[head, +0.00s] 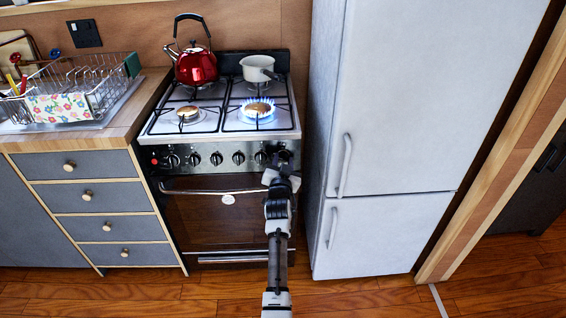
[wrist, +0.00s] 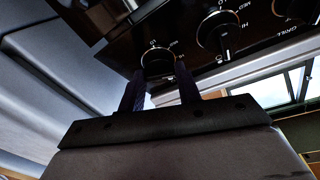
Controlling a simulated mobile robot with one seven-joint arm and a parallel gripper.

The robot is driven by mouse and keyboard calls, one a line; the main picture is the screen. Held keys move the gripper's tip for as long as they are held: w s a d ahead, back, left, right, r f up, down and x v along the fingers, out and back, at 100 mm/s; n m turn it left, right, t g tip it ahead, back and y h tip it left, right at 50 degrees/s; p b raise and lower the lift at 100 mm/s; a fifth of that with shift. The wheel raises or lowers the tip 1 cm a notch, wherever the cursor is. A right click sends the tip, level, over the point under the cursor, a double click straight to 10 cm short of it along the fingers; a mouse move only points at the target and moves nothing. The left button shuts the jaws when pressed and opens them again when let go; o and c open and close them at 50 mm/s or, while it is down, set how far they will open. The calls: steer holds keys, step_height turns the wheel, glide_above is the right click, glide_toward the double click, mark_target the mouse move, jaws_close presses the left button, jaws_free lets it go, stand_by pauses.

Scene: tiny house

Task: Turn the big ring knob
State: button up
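The stove's (head: 230,180) front panel carries a row of dark round knobs. In the wrist view, my gripper's two dark fingers (wrist: 161,80) stand apart, one on each side of a round knob (wrist: 157,60) with a pale rim. I cannot tell whether they touch it. A second knob (wrist: 214,36), with heat marks around it, is beside it. The front right burner (head: 258,108) shows a blue flame. No label reading "big ring" is legible.
A red kettle (head: 195,66) and a pale pot (head: 257,68) stand on the rear burners. The oven handle (head: 205,191) runs below the knobs. The fridge (head: 385,120) stands close on the right. A drawer cabinet (head: 95,205) is on the left.

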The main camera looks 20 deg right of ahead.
steer(key=c, duration=0.4)
steer(key=shift+f+m+b, duration=0.1)
steer(key=shift+m+b, duration=0.2)
steer(key=shift+b, duration=0.15)
steer(key=m+b, duration=0.1)
steer(key=b, duration=0.1)
steer(key=shift+w+a+f+m+h+b, duration=0.1)
steer(key=shift+a+f+m+h+b, duration=0.1)
steer(key=shift+m+h+b, duration=0.15)
steer(key=m+g+b, duration=0.1)
steer(key=m+b, duration=0.2)
steer(key=shift+g+h, duration=0.3)
steer(key=shift+h, duration=0.05)
steer(key=m+b, duration=0.1)
steer(key=m+g+b, duration=0.1)
steer(key=m+b, duration=0.2)
steer(key=m, duration=0.1)
steer(key=shift+r+m+g+h, duration=0.25)
steer(key=shift+g+h, duration=0.05)
steer(key=shift+g, duration=0.1)
steer(key=m+b, duration=0.1)
steer(key=m, duration=0.1)
steer(key=m+g+b, duration=0.1)
steer(key=m, duration=0.1)
steer(key=shift+r+m+g, duration=0.2)
steer(key=shift+m+g, duration=0.1)
steer(key=shift+m, duration=0.1)
